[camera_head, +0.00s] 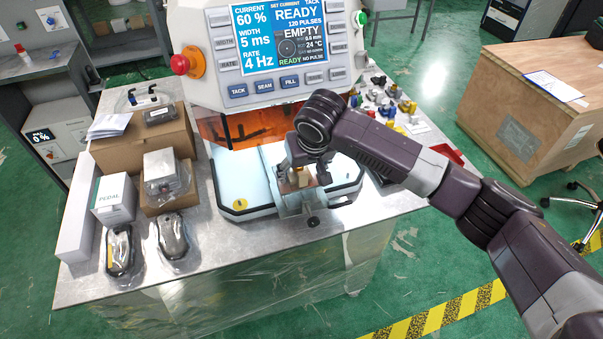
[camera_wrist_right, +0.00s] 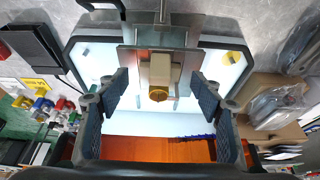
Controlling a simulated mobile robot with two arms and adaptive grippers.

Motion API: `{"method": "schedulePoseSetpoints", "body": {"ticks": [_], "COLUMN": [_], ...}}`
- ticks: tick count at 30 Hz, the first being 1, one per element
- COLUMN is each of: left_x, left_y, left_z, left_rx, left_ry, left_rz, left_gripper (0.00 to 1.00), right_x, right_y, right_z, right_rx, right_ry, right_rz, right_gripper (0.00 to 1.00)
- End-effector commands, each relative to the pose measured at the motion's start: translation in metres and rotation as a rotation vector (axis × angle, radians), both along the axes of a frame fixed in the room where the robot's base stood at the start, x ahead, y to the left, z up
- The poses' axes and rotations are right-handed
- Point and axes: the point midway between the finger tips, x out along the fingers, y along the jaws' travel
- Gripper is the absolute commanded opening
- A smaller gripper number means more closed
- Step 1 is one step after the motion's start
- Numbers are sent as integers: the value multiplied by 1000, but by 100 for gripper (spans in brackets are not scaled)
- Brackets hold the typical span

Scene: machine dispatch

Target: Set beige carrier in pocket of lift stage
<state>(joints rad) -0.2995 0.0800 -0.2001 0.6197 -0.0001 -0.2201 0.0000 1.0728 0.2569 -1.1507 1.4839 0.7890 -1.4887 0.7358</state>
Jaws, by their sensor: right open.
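The beige carrier (camera_wrist_right: 160,72) is in the middle of the right wrist view, with a round gold part (camera_wrist_right: 158,95) at its end. It sits at the grey metal lift stage (camera_wrist_right: 130,60); whether it is fully down in the pocket cannot be told. My right gripper (camera_wrist_right: 160,92) is open, one finger on each side of the carrier, with visible gaps to both sides. In the head view my right gripper (camera_head: 306,184) reaches down over the stage (camera_head: 292,208) in front of the machine and partly hides the carrier. My left gripper is not in view.
The machine (camera_head: 268,70), with a lit screen and an orange window, stands just behind the stage. Boxes (camera_head: 140,150) and wrapped items (camera_head: 172,236) crowd the table's left side. Small coloured parts (camera_head: 390,105) lie to the right. The table's front strip (camera_head: 250,255) is clear.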

Motion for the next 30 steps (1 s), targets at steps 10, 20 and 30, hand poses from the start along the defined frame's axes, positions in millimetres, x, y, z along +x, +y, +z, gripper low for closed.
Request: {"method": "schedulePoseSetpoints", "body": {"ticks": [10,20,30], "left_x": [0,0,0], "left_y": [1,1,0], "left_z": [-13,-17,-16], "left_rx": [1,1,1], "left_ry": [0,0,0], "left_rz": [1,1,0], "left_gripper": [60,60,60], "right_x": [-26,-38,-38], "right_y": [-8,-12,-12], "right_z": [68,97,97], "right_rx": [2,0,0], "right_ry": [-5,-1,0], "right_rz": [1,0,-1], "right_gripper": [60,60,60]}}
